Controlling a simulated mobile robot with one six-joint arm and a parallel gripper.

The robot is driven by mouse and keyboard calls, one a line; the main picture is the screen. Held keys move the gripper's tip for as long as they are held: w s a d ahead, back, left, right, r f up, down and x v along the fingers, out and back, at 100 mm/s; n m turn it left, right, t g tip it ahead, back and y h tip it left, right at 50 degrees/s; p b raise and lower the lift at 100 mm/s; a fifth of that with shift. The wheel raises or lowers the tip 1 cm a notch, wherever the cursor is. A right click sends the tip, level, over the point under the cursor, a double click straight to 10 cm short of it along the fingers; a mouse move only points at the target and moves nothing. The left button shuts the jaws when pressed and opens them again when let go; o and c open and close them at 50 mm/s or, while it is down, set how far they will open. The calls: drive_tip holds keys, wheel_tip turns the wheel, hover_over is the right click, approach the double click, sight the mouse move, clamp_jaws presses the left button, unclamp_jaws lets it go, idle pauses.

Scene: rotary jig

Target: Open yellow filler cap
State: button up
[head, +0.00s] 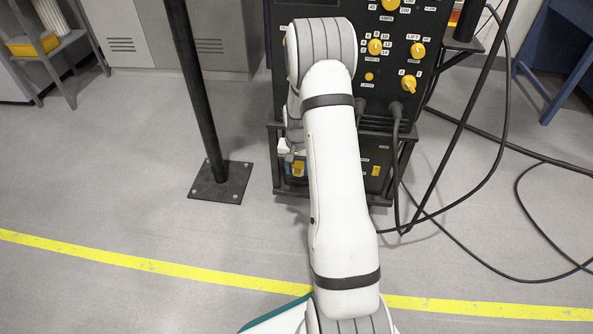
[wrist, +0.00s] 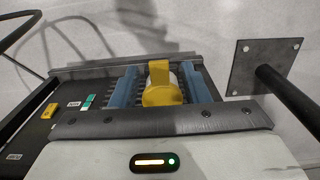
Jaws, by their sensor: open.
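The yellow filler cap (wrist: 162,84) sits between the two blue-grey fingers of my gripper (wrist: 158,80) in the wrist view. A gap shows between the cap and the left finger; the right finger is close beside the cap, and I cannot tell if it touches. My gripper is open. In the head view the cap (head: 298,168) is a small yellow patch low on the left of the black machine, beside my gripper (head: 292,160), and my arm hides much of that area.
The black machine (head: 405,20) carries yellow knobs, and cables (head: 470,185) trail from it to the floor at right. A black post on a square base plate (head: 219,182) stands left of my gripper. The plate also shows in the wrist view (wrist: 262,62). The front floor is open.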

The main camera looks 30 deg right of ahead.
drive_tip(key=shift+c, duration=0.5)
clamp_jaws()
